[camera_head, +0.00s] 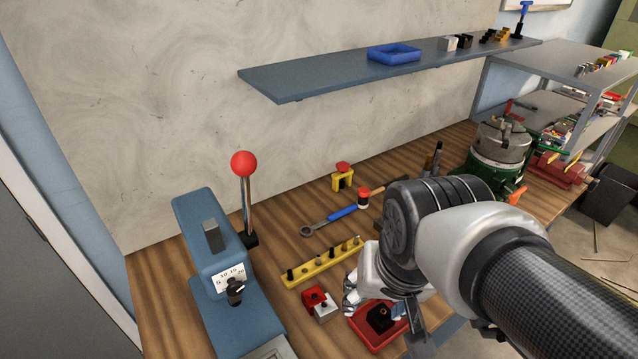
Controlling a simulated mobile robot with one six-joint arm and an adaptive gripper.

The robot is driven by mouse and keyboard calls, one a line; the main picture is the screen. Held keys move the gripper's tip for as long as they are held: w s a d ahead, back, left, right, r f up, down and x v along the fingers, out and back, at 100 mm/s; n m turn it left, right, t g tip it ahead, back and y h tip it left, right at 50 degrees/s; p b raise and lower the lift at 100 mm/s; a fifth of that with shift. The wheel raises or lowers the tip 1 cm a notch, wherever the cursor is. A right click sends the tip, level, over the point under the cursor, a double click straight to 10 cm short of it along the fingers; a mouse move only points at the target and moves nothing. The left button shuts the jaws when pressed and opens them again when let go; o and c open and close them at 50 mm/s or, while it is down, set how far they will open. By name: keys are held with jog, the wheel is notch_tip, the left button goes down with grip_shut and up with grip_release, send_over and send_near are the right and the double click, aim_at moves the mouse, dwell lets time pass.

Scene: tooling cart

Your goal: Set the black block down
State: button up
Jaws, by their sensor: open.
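A black block (379,318) lies in a small red tray (369,338) near the front edge of the wooden bench. My gripper (385,312) is above the tray, with one finger at the tray's left side and the other at its right. The jaws are open and the block shows between them. My wrist hides the back of the tray and part of the block. I cannot tell whether a finger touches the block.
A red block and a light block (325,312) sit just left of the tray. Behind is a yellow rack (322,263) with several pegs. A blue machine (222,265) with a red-knobbed lever stands at left. A wall shelf (330,78) overhangs the back.

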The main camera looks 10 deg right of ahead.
jog(key=s+n, duration=0.1)
jog(key=s+a+r+n, duration=0.1)
jog(key=s+a+n+t, duration=0.1)
jog(key=s, duration=0.1)
jog(key=shift+s+r+n, duration=0.1)
jog(key=shift+r+n, duration=0.15)
jog(key=shift+n, duration=0.15)
dwell(0.9)
